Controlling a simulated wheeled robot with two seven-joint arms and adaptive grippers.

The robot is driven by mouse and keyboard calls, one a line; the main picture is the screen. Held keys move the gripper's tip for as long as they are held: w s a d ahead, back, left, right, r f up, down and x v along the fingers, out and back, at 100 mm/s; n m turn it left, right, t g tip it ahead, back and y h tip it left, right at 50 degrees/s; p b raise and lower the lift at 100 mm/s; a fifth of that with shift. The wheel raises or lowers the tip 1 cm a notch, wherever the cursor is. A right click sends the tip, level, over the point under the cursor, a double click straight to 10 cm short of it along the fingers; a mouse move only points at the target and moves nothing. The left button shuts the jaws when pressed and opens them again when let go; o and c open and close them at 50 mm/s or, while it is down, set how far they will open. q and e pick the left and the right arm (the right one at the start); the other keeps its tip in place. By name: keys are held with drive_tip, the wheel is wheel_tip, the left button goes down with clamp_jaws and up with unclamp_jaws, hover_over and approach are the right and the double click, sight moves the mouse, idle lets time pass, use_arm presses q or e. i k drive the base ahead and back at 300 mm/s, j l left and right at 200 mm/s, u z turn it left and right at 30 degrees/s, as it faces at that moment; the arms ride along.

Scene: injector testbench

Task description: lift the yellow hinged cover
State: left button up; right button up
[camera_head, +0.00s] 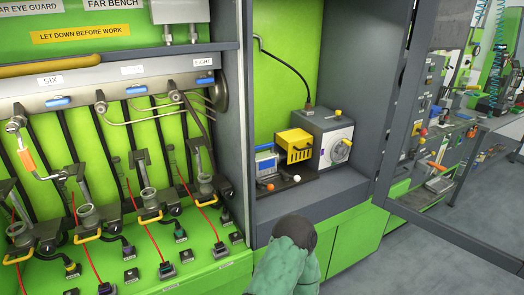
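A yellow slotted cover (294,145) shows on the dark shelf of the right bay, between a small blue-and-white device and a grey box with a dial. It looks lowered, with its slotted face toward me. Its hinge and what lies under it cannot be made out. Neither of my grippers shows in the head view.
The grey dial box (324,138) stands close on the cover's right, the blue-and-white device (265,162) on its left. Knobs sit on the shelf front (285,184). A green textured form with a dark top (288,262) rises at bottom centre. Injector stations (150,205) fill the left.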

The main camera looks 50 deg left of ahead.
sight(298, 143)
drive_tip(key=u, duration=1.3)
